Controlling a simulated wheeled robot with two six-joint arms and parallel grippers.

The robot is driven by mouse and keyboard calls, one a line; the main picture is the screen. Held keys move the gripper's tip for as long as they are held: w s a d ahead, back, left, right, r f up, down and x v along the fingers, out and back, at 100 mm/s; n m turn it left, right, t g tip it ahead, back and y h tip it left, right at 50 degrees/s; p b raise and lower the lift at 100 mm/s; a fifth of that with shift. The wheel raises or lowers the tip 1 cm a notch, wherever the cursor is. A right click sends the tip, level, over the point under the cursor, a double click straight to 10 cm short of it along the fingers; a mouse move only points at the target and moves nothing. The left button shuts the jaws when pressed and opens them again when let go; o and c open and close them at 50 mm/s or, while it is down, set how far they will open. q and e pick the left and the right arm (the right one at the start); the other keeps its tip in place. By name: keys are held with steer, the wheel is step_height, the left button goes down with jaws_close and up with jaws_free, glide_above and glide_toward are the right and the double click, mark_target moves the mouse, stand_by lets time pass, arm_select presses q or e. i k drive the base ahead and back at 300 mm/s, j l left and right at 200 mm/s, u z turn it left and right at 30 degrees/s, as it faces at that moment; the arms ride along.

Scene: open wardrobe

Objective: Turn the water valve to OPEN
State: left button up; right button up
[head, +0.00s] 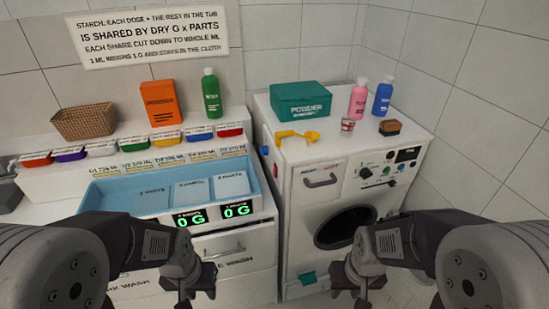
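No part is clearly marked as the water valve, and no OPEN label is readable. A small blue fitting (264,150) sits at the left side of the white washing machine (283,215), with small red parts near it; I cannot tell if one of them is the valve. A teal part (308,278) is low on the machine's front. My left gripper (190,292) hangs in front of the wash counter, apart from these fittings. My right gripper (360,293) hangs in front of the machine's lower front. Neither visibly holds anything; their finger opening is unclear.
On the machine stand a green powder box (300,101), a yellow scoop (297,136), a measuring cup (347,125), pink (358,99) and blue bottles (383,96), and a brush (390,127). The counter at left holds a blue tray (100,200) and several coloured containers. A narrow gap separates counter and machine.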

mark_target(263, 150)
steer(key=i+j+z, duration=0.15)
steer(key=j+z, duration=0.6)
steer(key=i+j+z, duration=0.1)
steer(key=j+z, duration=0.3)
steer(key=j, duration=0.15)
steer(key=i+l, duration=0.35)
steer(key=l, duration=0.15)
